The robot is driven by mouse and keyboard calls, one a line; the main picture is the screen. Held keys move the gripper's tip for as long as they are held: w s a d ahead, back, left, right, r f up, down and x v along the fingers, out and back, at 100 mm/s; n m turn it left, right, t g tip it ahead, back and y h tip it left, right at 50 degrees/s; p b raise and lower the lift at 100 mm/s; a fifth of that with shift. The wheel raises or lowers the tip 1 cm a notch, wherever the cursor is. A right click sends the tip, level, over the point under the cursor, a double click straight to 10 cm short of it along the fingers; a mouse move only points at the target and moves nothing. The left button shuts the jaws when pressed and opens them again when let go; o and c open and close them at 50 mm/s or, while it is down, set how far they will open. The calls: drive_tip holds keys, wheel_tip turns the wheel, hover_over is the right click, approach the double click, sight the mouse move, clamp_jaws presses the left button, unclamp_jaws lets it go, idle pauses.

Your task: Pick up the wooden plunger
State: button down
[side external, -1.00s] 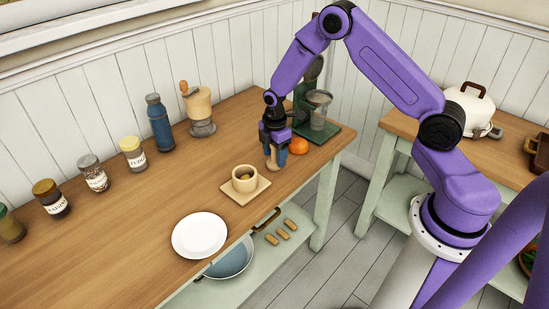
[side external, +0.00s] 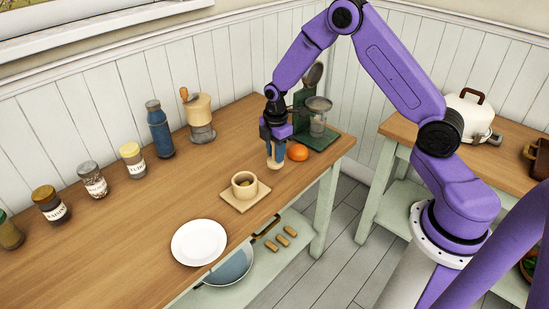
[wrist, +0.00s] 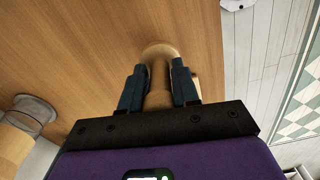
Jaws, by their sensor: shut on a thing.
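The wooden plunger (side external: 276,164) is a pale wooden piece with a rounded lower end, between my gripper's fingers over the wooden counter. It also shows in the wrist view (wrist: 159,75), upright between the two dark blue fingers. My gripper (side external: 274,153) points down and is shut on the plunger. The fingers also show in the wrist view (wrist: 159,88). The upper part of the plunger is hidden by my gripper. I cannot tell for sure how far its lower end is from the counter.
A wooden cup (side external: 244,184) stands on a square board (side external: 231,200) just left of my gripper. An orange (side external: 298,152) and a green scale-like stand (side external: 327,141) are close on the right. A white plate (side external: 199,242) lies near the front edge. Several jars line the back.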

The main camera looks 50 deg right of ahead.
drive_tip(key=s+r, duration=0.9)
drive_tip(key=s, duration=0.4)
drive_tip(key=w+a+f, duration=0.2)
drive_tip(key=w+a, duration=1.1)
drive_tip(key=shift+w+d+f, duration=0.1)
drive_tip(key=shift+d+f, duration=0.05)
drive_tip(key=shift+f, duration=1.6)
drive_tip(key=shift+w+d+f, duration=0.1)
drive_tip(key=shift+f, duration=1.65)
drive_tip(key=c, duration=1.7)
unclamp_jaws()
clamp_jaws()
